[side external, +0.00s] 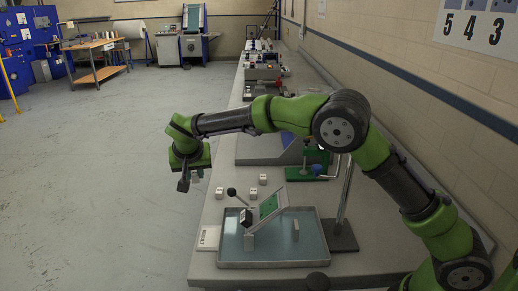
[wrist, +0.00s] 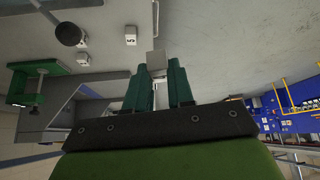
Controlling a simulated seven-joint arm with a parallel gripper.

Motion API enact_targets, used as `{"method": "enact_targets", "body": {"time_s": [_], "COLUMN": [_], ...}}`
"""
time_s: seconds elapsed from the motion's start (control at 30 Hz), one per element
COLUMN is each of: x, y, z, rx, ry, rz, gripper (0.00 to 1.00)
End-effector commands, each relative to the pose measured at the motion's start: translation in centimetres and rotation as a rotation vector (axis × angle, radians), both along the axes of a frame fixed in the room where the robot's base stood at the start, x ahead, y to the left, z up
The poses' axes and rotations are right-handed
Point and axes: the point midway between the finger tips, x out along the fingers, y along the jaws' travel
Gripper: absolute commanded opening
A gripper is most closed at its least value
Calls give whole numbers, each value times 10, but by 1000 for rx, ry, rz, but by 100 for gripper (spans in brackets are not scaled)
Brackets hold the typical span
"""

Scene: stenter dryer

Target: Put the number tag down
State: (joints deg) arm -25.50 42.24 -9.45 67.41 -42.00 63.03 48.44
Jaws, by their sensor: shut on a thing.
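My gripper (side external: 190,178) hangs past the left edge of the bench, above the floor, in the side view. In the wrist view its two dark green fingers (wrist: 159,68) are shut on a small pale block, the number tag (wrist: 155,58), which shows between the fingertips. The tag's marking cannot be read, and it is hard to make out in the side view. Similar white number tags stand on the bench: one (side external: 219,192) just right of my gripper, one (side external: 253,192) and one (side external: 263,179) farther right.
A metal tray (side external: 278,263) holds a tilted green-faced panel (side external: 268,206) and a lever with a dark ball knob (side external: 231,192). A white card (side external: 209,238) lies left of the tray. A green clamp (wrist: 32,82) shows in the wrist view.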

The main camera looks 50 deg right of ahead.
Motion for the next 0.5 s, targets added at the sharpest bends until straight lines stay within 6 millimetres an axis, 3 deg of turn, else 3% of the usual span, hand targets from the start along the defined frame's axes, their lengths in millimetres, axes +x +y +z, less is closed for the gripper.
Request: {"method": "enact_targets", "body": {"time_s": [0.03,0.1,0.2,0.33,0.5], "x": [-18,-39,-65,-85,-89], "y": [19,35,46,42,36], "z": [0,-2,-7,-16,-27], "rx": [-2,-2,-5,-8,0], "ry": [5,9,10,8,-3], "rz": [7,-6,-40,-108,-178], "gripper": [0,0,0,0,0]}}
